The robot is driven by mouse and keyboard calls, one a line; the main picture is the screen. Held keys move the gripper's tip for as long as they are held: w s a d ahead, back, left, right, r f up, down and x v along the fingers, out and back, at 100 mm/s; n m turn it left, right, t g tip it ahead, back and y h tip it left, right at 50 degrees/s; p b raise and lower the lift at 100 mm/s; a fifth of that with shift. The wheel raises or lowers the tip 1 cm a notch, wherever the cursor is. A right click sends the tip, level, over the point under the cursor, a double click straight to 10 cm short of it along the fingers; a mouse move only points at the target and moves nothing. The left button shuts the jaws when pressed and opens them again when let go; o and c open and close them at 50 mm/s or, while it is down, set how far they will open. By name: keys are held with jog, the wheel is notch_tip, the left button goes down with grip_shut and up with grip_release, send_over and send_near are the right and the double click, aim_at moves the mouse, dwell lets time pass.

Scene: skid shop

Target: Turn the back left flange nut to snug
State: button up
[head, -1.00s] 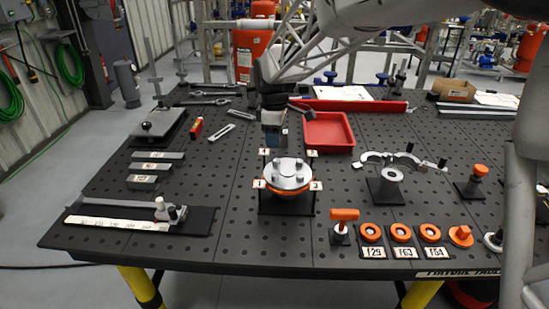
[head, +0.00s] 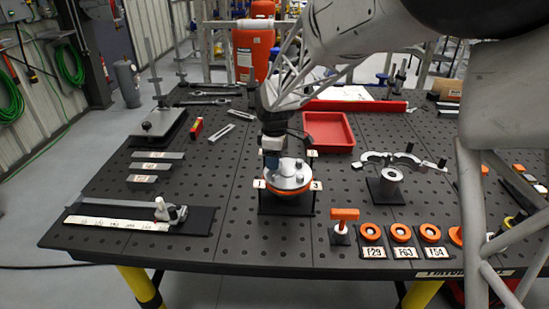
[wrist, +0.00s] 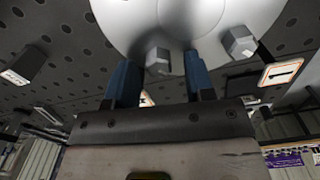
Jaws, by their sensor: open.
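The round grey flange (head: 292,180) with an orange ring under it sits on a dark stand near the table's middle. Several nuts stand on its top. My gripper (head: 271,163) points down over its back left side and hides the back left nut in the head view. In the wrist view, my gripper's two blue fingers (wrist: 158,68) are apart, with a hex nut (wrist: 158,57) between them. I cannot tell whether they touch it. Another nut (wrist: 238,42) is to the right, outside the fingers.
Number plates 1 (head: 260,184) and 3 (head: 316,185) stand beside the flange. A red tray (head: 328,131) is behind.

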jog(key=shift+c, duration=0.2)
grip_shut()
